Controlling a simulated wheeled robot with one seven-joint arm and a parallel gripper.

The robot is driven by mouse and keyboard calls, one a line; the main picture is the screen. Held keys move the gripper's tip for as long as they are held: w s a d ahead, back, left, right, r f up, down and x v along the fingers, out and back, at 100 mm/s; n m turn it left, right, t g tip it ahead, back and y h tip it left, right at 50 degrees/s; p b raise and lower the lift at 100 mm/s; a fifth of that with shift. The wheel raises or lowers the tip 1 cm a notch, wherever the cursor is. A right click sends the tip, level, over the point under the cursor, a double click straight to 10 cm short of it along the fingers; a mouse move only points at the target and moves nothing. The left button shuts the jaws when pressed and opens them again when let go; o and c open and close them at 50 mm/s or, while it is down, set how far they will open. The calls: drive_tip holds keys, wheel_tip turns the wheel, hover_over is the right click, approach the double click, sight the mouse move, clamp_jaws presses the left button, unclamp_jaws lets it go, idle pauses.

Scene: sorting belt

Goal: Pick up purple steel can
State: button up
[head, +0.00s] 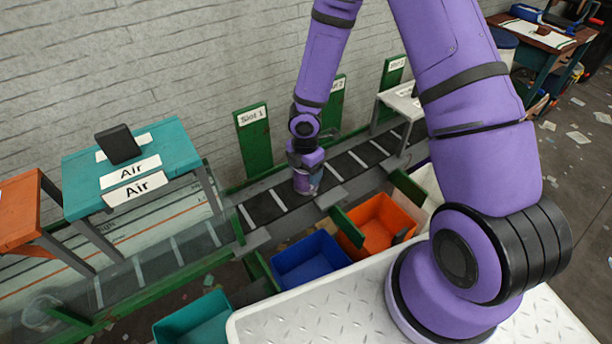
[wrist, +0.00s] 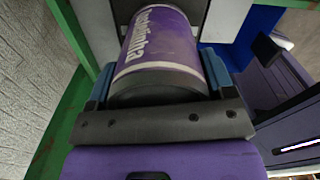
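The purple steel can (head: 304,184) is under my gripper at the belt in the head view. In the wrist view, the can (wrist: 160,45) has a purple label with white lettering and a grey end facing the camera. My gripper (head: 308,178) reaches down over the can. In the wrist view, my gripper's two blue-padded fingers (wrist: 160,70) lie along both sides of the can and look shut on it.
The dark belt (head: 262,208) with pale stripes runs along the wall. Blue (head: 312,262), orange (head: 375,225) and teal (head: 195,318) bins stand in front of it. A teal table (head: 180,150) with "Air" signs stands at left. Green "Slot" boards (head: 254,145) stand behind the belt.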

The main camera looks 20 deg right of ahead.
drive_tip(key=shift+c, duration=0.9)
